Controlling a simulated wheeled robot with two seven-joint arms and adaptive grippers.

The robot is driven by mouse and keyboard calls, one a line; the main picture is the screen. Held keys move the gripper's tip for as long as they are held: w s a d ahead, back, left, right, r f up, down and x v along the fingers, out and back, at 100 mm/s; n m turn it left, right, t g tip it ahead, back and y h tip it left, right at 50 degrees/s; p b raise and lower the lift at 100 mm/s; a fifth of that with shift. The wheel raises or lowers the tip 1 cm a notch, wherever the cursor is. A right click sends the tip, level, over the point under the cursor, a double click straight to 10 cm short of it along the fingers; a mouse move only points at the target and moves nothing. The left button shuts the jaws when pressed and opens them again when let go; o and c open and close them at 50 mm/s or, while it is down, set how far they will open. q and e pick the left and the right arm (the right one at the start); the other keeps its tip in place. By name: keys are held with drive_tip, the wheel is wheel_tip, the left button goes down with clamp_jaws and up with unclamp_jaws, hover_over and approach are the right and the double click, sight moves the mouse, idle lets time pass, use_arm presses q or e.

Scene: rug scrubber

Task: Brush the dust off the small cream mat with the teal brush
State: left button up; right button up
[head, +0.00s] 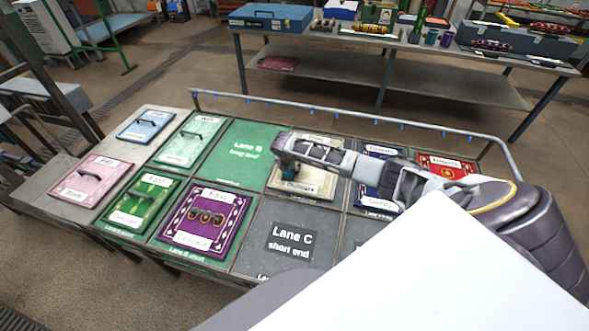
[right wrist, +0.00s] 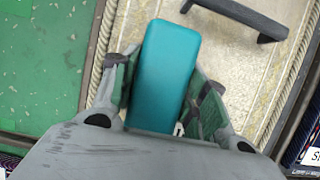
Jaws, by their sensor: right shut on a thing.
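The small cream mat (head: 326,182) lies on the grey lane tile in the middle of the table, with a white "Delicate" label on its near edge. In the right wrist view the mat (right wrist: 221,62) shows a speckled surface, a braided edge and a dark handle-like piece (right wrist: 262,22). My right gripper (head: 287,172) is over the mat's left half, shut on the teal brush (right wrist: 168,72). The brush's block sits between the fingers; its underside is hidden, so I cannot tell whether it touches the mat. My left gripper is not in view.
Other mats lie around: purple (head: 231,205), dark green (head: 163,189), pink (head: 80,190), blue (head: 162,117), navy (head: 371,172) and red (head: 431,168). A raised grey rail (head: 300,104) runs along the table's far edge. The grey "Lane C" tile (head: 262,256) is clear.

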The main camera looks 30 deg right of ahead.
drive_tip(key=shift+w+a, duration=0.4)
drive_tip(key=shift+w, duration=0.1)
drive_tip(key=shift+d+r, duration=0.1)
drive_tip(key=shift+r, duration=0.05)
drive_tip(key=shift+r+p, duration=0.55)
drive_tip(key=shift+r, duration=2.45)
drive_tip(key=shift+f, duration=0.1)
